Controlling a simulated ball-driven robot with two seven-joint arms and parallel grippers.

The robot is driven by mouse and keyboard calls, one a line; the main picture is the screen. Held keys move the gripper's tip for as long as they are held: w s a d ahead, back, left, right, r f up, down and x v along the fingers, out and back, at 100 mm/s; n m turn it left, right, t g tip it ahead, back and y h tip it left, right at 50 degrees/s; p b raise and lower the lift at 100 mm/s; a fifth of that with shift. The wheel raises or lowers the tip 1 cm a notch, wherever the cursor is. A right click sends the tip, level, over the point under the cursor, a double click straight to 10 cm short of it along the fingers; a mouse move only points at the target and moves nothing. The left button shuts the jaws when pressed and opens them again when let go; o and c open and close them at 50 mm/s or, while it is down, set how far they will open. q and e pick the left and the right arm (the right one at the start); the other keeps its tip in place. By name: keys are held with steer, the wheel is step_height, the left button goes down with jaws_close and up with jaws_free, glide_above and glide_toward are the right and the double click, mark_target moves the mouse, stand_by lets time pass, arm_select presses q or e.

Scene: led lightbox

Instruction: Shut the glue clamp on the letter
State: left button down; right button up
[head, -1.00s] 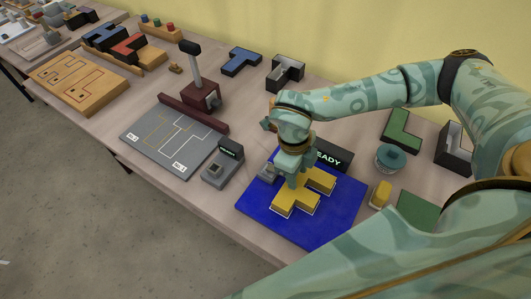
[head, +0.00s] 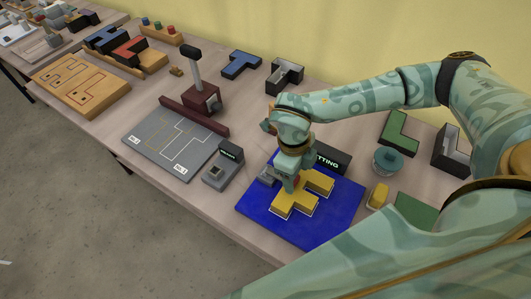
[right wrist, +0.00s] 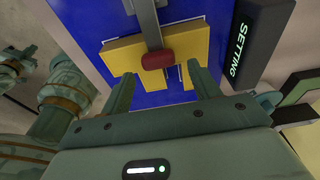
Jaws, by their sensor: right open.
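The yellow letter (head: 301,195) lies flat on the blue base (head: 330,226), with thin white outlines along its edges. The glue clamp's grey mount (head: 267,174) stands at the back-left of the letter. In the right wrist view the clamp's grey lever (right wrist: 147,22) with its red tip (right wrist: 158,60) lies down over the yellow letter (right wrist: 122,56). My right gripper (head: 291,183) is low over the letter, partly hiding the clamp. In the right wrist view its open fingers (right wrist: 161,72) stand either side of the red tip, apart from it. My left gripper is out of view.
A black display reading "SETTING" (right wrist: 248,40) stands behind the blue base. A small grey device (head: 222,167) and a grey outlined board (head: 165,148) lie to the left. A teal round container (head: 388,160) and a yellow-topped bottle (head: 379,194) stand to the right.

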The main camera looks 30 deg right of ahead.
steer(key=shift+w+a+r+p, duration=0.1)
steer(key=shift+r+p, duration=0.4)
steer(key=shift+r, duration=0.4)
steer(key=r+p, duration=0.3)
steer(key=r, duration=0.1)
steer(key=shift+w+a+p, duration=0.15)
steer(key=shift+w+p, duration=0.1)
steer(key=shift+p, duration=0.1)
steer(key=shift+f, duration=0.1)
